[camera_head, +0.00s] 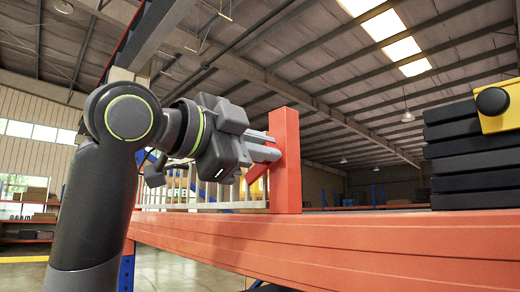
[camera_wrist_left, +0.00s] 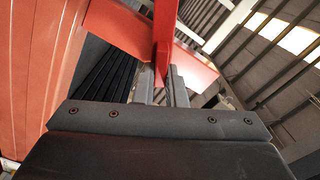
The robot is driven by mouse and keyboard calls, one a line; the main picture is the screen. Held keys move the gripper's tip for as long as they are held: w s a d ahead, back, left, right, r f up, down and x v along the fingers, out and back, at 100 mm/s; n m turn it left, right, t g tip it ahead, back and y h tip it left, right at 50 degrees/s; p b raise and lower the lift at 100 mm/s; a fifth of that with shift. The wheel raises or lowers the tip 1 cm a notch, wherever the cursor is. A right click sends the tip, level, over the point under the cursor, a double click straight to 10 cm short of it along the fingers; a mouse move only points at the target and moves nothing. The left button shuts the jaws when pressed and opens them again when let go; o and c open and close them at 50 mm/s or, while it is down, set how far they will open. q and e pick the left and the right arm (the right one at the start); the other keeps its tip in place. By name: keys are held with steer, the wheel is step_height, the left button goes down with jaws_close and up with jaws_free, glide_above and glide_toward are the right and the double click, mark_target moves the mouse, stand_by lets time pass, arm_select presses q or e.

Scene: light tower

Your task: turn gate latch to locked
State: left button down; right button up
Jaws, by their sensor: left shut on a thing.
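The gate latch (camera_head: 254,174) is a red lever beside an upright orange post (camera_head: 286,165). My left gripper (camera_head: 266,146) reaches in from the left in the head view, its fingers at the post's left side. In the left wrist view, my left gripper (camera_wrist_left: 161,82) is shut on the red latch bar (camera_wrist_left: 163,32), which runs up from between the two fingers. The gripper body and fingers hide part of the latch in the head view, so its exact angle is hard to tell. My right gripper is in neither view.
A white slatted gate (camera_head: 180,196) stands left of the post, partly behind my arm. A wide orange beam (camera_head: 350,240) runs below. Stacked black slabs (camera_head: 475,160) with a yellow block (camera_head: 505,107) and round black knob are at the right. The beam top between is clear.

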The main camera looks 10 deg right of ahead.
arm_select(q)
steer(key=m, duration=0.5)
steer(key=shift+f, duration=0.25)
steer(key=shift+m+b, duration=0.3)
steer(key=shift+m, duration=0.1)
steer(key=c, duration=1.5)
jaws_free()
steer(key=shift+s, duration=0.1)
